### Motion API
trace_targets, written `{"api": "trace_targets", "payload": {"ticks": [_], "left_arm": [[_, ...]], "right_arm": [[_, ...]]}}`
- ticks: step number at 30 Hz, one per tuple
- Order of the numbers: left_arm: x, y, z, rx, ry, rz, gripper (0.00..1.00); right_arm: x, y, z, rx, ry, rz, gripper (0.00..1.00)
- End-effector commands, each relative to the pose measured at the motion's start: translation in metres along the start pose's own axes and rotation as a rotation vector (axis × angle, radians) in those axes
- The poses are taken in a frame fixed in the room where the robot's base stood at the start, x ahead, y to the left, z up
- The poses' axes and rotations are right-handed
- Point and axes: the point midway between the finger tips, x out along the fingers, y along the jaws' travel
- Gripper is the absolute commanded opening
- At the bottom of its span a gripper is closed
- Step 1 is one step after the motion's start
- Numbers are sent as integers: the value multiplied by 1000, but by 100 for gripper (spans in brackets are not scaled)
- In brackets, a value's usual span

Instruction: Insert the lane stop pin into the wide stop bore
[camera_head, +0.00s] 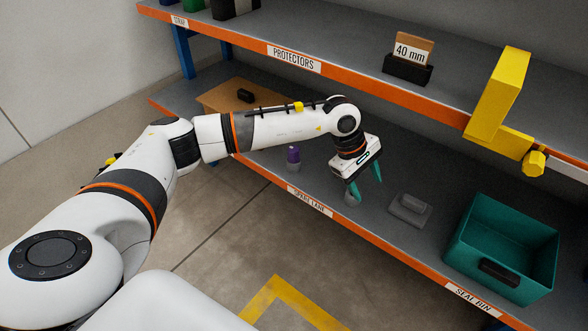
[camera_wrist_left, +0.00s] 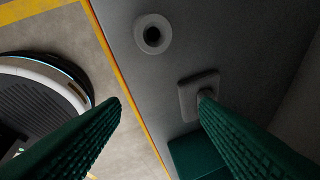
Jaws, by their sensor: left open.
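My left gripper (camera_head: 364,194) hangs over the lower shelf with its teal fingers apart and nothing between them. Below it stands a grey round collar (camera_head: 352,198); in the left wrist view a pale ring with a dark hole (camera_wrist_left: 152,34), likely the same collar, looks like the bore. A purple-topped grey piece (camera_head: 293,156) stands upright left of the gripper; I cannot tell whether it is the lane stop pin. A grey square plate (camera_head: 408,210) lies to the right; its raised stub shows beside a finger in the left wrist view (camera_wrist_left: 203,94). My right gripper is not in view.
A teal bin (camera_head: 474,258) stands right of the plate. The upper shelf overhangs behind the arm, with a 40 mm sign (camera_head: 409,50) and a yellow bracket (camera_head: 497,90). A brown board (camera_head: 222,98) with a dark item lies at the far left.

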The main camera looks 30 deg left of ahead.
Motion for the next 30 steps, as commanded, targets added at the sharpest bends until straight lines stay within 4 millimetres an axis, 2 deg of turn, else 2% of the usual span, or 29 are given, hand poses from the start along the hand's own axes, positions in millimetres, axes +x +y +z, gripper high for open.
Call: {"api": "trace_targets", "payload": {"ticks": [1, 3, 6, 10, 13, 18, 27, 30], "left_arm": [[-24, -1, 47, 74, -188, 46, 56], [-56, 4, 93, 138, -384, 123, 56], [-95, 9, 134, 173, -567, 208, 56], [-120, 15, 158, 180, -676, 269, 56], [-115, 19, 170, 180, -695, 283, 56], [-91, 25, 189, 180, -692, 281, 56], [-73, 28, 204, 182, -690, 278, 56], [-64, 30, 209, 182, -689, 278, 56]], "right_arm": [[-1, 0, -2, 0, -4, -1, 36], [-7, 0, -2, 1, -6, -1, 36], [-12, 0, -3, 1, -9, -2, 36], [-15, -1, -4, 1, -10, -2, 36], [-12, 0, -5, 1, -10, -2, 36], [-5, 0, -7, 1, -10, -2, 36], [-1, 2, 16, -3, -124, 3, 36], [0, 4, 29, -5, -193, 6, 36]]}}
